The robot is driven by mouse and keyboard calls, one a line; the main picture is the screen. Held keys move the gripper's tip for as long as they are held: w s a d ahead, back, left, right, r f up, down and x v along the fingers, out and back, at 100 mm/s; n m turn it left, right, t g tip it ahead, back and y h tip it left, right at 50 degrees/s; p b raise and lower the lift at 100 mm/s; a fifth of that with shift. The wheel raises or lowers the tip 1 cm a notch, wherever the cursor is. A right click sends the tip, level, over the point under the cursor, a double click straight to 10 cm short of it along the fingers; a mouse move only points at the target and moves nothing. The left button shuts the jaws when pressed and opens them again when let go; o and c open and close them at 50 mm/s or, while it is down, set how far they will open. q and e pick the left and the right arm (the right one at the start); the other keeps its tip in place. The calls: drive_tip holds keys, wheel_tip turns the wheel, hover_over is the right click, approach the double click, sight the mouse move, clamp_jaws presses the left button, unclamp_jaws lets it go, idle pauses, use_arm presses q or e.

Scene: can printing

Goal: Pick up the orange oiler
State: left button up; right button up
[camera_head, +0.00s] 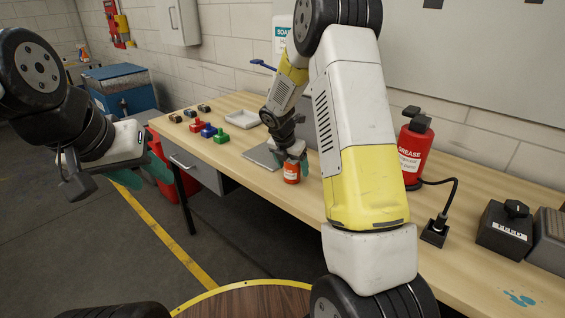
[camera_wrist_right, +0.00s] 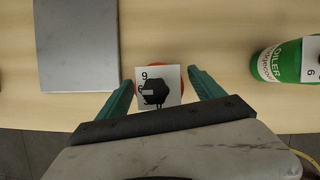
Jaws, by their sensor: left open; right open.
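The orange oiler (camera_head: 291,174) is a small orange can with a white label, standing upright on the wooden bench. In the right wrist view I look down on its top: a black cap (camera_wrist_right: 154,91) on a white number card, with an orange rim (camera_wrist_right: 183,88) showing around it. My right gripper (camera_head: 291,158) is open, its teal fingers on either side of the oiler; in the right wrist view the fingers (camera_wrist_right: 160,82) flank it. I cannot tell whether they touch it. My left gripper (camera_head: 143,170) is open and empty, away from the bench at the left.
A grey metal plate (camera_wrist_right: 78,45) lies to the left.

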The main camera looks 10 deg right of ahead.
clamp_jaws()
idle(0.3)
drive_tip(key=shift+r, duration=0.2)
